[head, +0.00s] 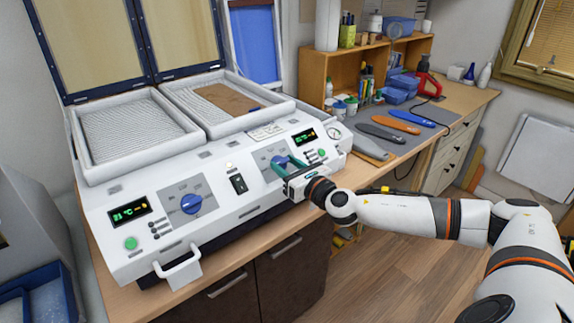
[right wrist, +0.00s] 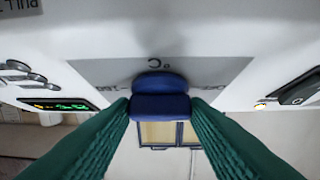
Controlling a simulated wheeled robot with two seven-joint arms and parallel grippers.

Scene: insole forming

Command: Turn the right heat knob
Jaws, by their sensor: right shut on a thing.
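The insole-forming machine (head: 245,205) is white, with a blue left heat knob (head: 191,204) and a blue right heat knob (head: 278,161) on its front panel. My right gripper (head: 290,167) comes in from the right and is at the right heat knob. In the right wrist view its two green fingers are shut on the blue right heat knob (right wrist: 160,105), one on each side. The grey dial plate (right wrist: 215,72) shows behind the knob, its scale partly hidden by knob and fingers. My left gripper is out of view.
A black rocker switch (head: 239,183) sits between the two dials. Green buttons and lit displays flank them. A white handle (head: 180,268) juts from the machine's left front. Coloured insoles (head: 400,122) lie on a grey mat at the right.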

